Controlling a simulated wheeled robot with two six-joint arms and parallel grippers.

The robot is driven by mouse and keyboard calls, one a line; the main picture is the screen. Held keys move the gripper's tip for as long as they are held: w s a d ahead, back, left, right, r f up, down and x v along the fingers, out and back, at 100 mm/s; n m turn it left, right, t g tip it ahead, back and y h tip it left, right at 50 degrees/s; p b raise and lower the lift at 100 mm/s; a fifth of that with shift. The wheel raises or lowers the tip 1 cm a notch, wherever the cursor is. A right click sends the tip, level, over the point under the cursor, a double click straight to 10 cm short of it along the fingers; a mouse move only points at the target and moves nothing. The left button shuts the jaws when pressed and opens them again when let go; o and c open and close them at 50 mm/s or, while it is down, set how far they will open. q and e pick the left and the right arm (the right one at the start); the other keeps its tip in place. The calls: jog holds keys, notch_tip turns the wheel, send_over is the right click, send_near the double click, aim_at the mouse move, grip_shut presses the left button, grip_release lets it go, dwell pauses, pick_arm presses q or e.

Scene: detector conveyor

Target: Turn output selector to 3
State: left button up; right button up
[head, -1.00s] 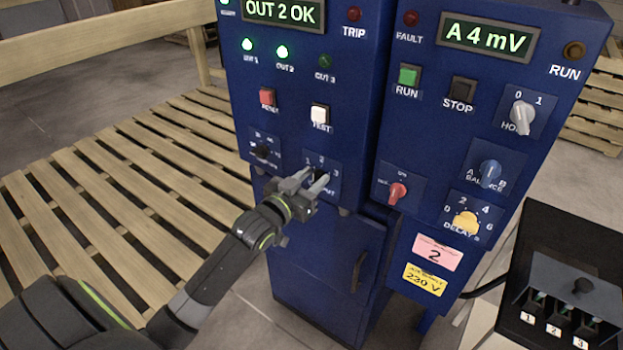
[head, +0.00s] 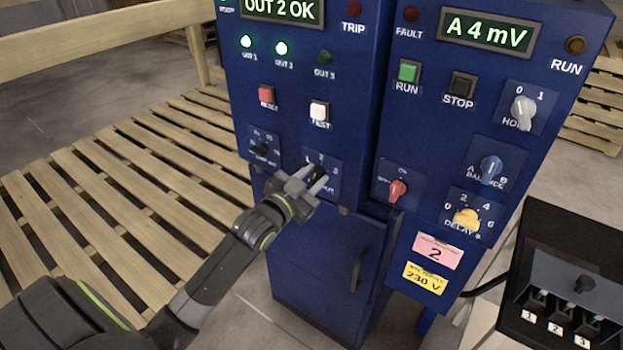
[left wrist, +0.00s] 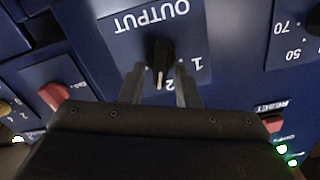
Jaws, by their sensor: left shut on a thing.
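The output selector is a black knob with a pale pointer, on a small blue plate (head: 335,165) low on the left cabinet. In the left wrist view the knob (left wrist: 160,52) appears upside down under the word OUTPUT. Its pointer points down near the 2; the 1 shows at the right, and the 3 cannot be made out. My left gripper (head: 318,180) is at the plate, shut on the knob, one finger on each side. In the head view the gripper hides most of the knob. The display (head: 283,9) reads OUT 2 OK. My right gripper is not in view.
A dark knob (head: 262,150) sits left of the selector. A red reset button (head: 266,95) and a white test button (head: 320,110) are above. The right cabinet has a red knob (head: 397,190). A wooden pallet (head: 130,190) lies left.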

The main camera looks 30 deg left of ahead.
pick_arm(q)
jog(key=m, duration=0.2)
jog(key=m+b, duration=0.1)
jog(key=m, duration=0.1)
jog(key=shift+d+f+m, duration=0.2)
jog(key=shift+m, duration=0.1)
jog(key=shift+d+f+m+b, duration=0.1)
jog(key=shift+m+b, duration=0.65)
jog(key=shift+m, duration=0.85)
jog(key=o, duration=0.6)
jog(key=s+a, duration=0.1)
jog(key=s, duration=1.6)
jog(key=shift+s+a, duration=0.15)
jog(key=shift+s, duration=0.05)
